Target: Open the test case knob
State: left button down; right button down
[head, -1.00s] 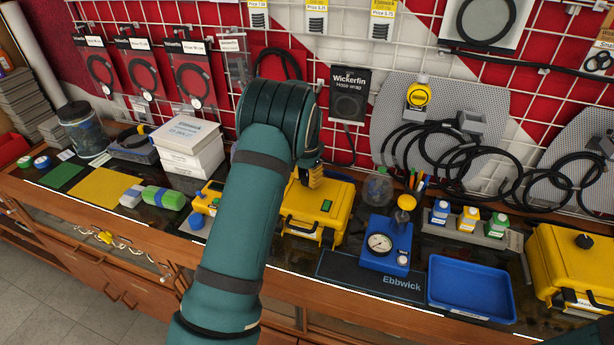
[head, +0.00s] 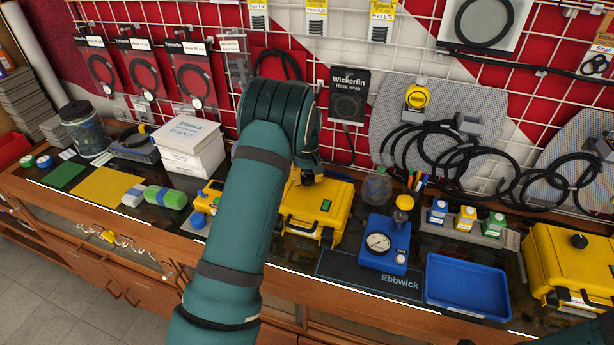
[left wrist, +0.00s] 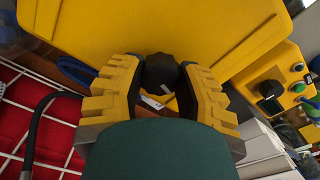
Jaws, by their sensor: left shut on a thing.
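The yellow test case (head: 308,215) stands lid down on the counter, with a green latch on its front. Its black knob (left wrist: 160,71) shows in the left wrist view, on the yellow lid (left wrist: 215,25). My left gripper (left wrist: 161,84) is shut on this knob, with one yellow ridged finger on each side of it. In the head view my left arm hides most of that gripper and the left part of the case. My right gripper is not in view.
A blue gauge unit (head: 383,245) and a blue tray (head: 466,288) stand to the right. Another yellow case (head: 568,268) with a black knob is at the far right. White boxes (head: 190,150) stand left of my arm.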

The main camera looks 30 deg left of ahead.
aim_at(307, 178)
pick_arm(q)
jog(key=shift+n, duration=1.5)
jog(key=c, duration=0.5)
grip_release()
jog(key=shift+r, duration=0.1)
notch_tip(307, 178, up, 12)
jog(key=shift+f, duration=0.1)
jog(key=shift+s+f, duration=0.1)
